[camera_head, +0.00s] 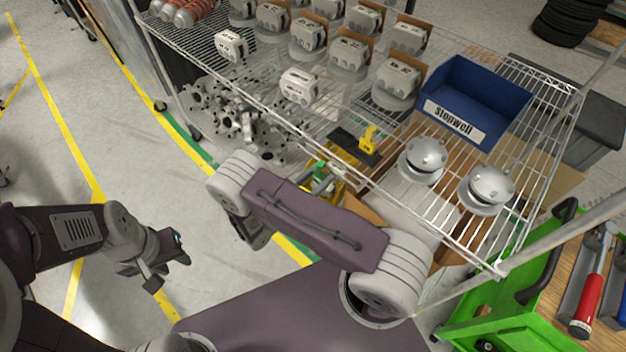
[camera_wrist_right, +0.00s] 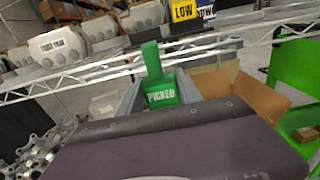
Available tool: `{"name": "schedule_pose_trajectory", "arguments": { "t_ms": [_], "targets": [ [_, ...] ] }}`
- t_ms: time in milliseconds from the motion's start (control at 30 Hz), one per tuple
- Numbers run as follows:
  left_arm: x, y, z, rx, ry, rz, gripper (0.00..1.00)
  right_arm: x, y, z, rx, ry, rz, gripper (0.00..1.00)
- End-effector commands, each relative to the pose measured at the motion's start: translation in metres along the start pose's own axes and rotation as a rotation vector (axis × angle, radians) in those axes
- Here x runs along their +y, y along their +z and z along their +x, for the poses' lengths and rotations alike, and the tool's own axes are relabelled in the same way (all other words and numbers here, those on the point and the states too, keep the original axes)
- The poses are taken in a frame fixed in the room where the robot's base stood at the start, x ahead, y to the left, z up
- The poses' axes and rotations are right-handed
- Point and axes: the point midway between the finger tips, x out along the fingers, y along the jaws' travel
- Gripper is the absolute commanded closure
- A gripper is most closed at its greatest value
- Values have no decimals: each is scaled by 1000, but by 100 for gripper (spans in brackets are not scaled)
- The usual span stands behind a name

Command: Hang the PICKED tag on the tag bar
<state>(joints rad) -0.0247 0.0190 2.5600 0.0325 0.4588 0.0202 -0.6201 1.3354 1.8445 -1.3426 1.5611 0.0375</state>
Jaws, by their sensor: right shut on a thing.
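The green PICKED tag (camera_wrist_right: 162,92) stands upright in the right wrist view, with white lettering and a narrower upper part. Its lower end is hidden behind the purple housing of my own arm. In the head view a small green piece (camera_head: 320,171), likely the tag, shows just beyond my right arm's purple link, below the shelf edge. My left gripper (camera_head: 168,265) is open and empty over the floor at the left.
A wire shelf (camera_head: 470,225) holds several grey-white housings, two silver domes (camera_head: 426,156) and a blue Stopwell bin (camera_head: 478,95). A green cart (camera_head: 500,310) is at right.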

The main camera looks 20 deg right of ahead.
Motion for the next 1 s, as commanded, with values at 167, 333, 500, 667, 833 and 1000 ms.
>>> {"name": "schedule_pose_trajectory", "arguments": {
  "t_ms": [167,333,500,667,833,1000],
  "targets": [
    [0,0,-2,0,0,0,64,0,0,17,0,-2,-2,88],
    [0,0,5,0,0,0,64,0,-8,23,0,1,-1,88],
    [0,1,8,0,0,0,64,0,-12,23,0,1,-1,88],
    [0,1,7,0,0,0,64,0,-11,23,0,1,-1,88],
    [0,1,7,0,0,0,64,0,-11,23,0,1,-1,39],
    [0,1,7,0,0,0,64,0,-11,23,0,1,-1,33]
  ]
}}
